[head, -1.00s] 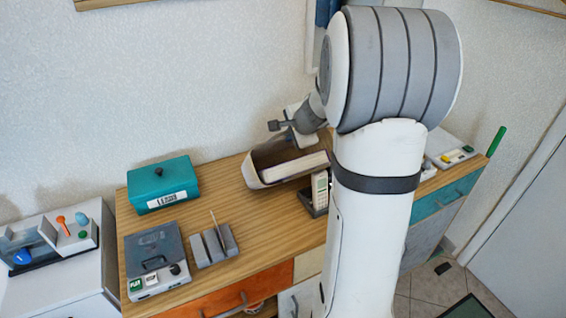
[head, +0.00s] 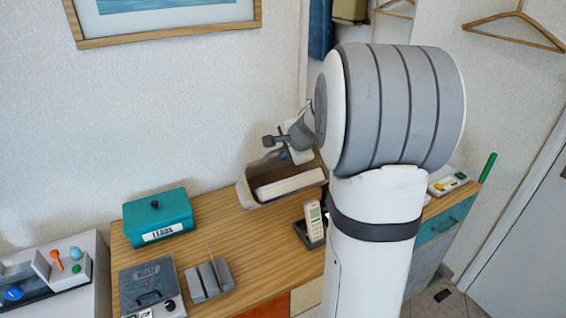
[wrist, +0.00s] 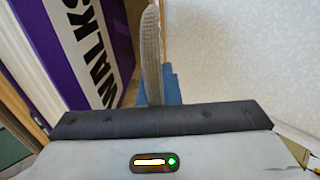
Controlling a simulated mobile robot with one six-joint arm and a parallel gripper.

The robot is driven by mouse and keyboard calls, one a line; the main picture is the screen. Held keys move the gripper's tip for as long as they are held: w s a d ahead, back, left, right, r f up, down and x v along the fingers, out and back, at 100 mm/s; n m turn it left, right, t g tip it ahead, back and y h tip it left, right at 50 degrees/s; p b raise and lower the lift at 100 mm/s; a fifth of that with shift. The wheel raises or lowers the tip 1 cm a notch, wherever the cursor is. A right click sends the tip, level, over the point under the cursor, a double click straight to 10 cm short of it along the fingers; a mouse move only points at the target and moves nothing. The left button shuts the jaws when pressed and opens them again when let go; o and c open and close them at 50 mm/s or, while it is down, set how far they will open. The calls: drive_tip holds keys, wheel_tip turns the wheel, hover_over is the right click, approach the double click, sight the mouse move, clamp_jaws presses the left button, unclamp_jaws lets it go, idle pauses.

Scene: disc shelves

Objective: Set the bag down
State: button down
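The bag (head: 244,191) is a pale, open-topped carrier with a thick book (head: 290,184) in it. It hangs from my gripper (head: 288,152) over the back of the wooden desk, behind the phone, and appears a little above the top. In the wrist view the grey woven strap (wrist: 152,55) of the bag rises from behind my gripper's dark edge, and the book's purple cover (wrist: 75,50) reads "WALKS". My gripper looks shut on the strap; its fingertips are hidden. My arm hides part of the bag's right side.
A cordless phone (head: 313,216) stands in its cradle just in front of the bag. A teal box (head: 158,217), a grey slotted holder (head: 209,279) and a grey case (head: 148,287) stand to the left. The desk top (head: 262,245) is bare between them and the phone.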

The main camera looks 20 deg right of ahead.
wheel_tip(320, 180, up, 13)
idle(0.3)
drive_tip(key=shift+s, duration=0.1)
